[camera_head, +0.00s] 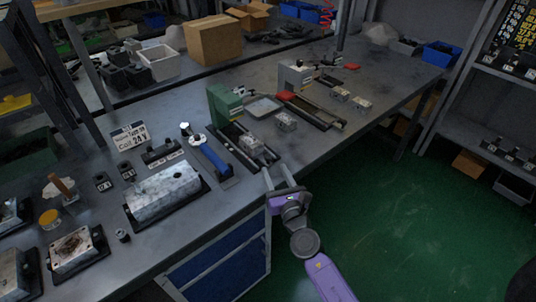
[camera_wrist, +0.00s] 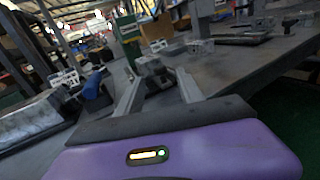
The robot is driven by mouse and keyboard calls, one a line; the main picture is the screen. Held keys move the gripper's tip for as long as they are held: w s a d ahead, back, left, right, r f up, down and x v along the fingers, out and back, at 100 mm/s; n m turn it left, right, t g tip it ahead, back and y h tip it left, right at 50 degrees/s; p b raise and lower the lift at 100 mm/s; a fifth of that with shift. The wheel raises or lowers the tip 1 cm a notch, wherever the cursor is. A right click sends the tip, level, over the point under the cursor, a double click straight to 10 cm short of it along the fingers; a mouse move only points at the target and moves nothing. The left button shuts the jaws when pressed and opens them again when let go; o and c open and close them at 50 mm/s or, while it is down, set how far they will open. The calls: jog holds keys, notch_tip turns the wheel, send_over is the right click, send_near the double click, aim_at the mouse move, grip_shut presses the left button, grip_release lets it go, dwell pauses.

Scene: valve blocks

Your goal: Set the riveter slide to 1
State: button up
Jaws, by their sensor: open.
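A green upright machine (camera_head: 224,104) stands on the bench with a dark slide base in front of it, bearing a grey metal block (camera_head: 251,144). A second, grey machine (camera_head: 294,78) stands behind it to the right, with a long dark slide track (camera_head: 312,110). I cannot tell which is the riveter, and no slide markings are readable. My gripper (camera_head: 274,168) is open and empty at the bench's front edge, just in front of the green machine's block. In the wrist view the block (camera_wrist: 151,66) shows beyond and between the open fingers (camera_wrist: 158,76), apart from them.
A blue-handled tool (camera_head: 212,156) and a large metal block (camera_head: 163,192) lie left of the green machine. Small metal blocks (camera_head: 286,121) sit on the bench to the right. A sign (camera_head: 131,137) reads "Coil 24 V". The green floor (camera_head: 410,220) at right is open.

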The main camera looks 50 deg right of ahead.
aim_at(269, 158)
jog(key=shift+w+d+n, duration=0.15)
jog(key=shift+w+n, duration=0.05)
jog(key=shift+n, duration=0.2)
jog(key=x, duration=0.7)
jog(key=shift+w+d, duration=0.1)
grip_shut()
dwell(1.1)
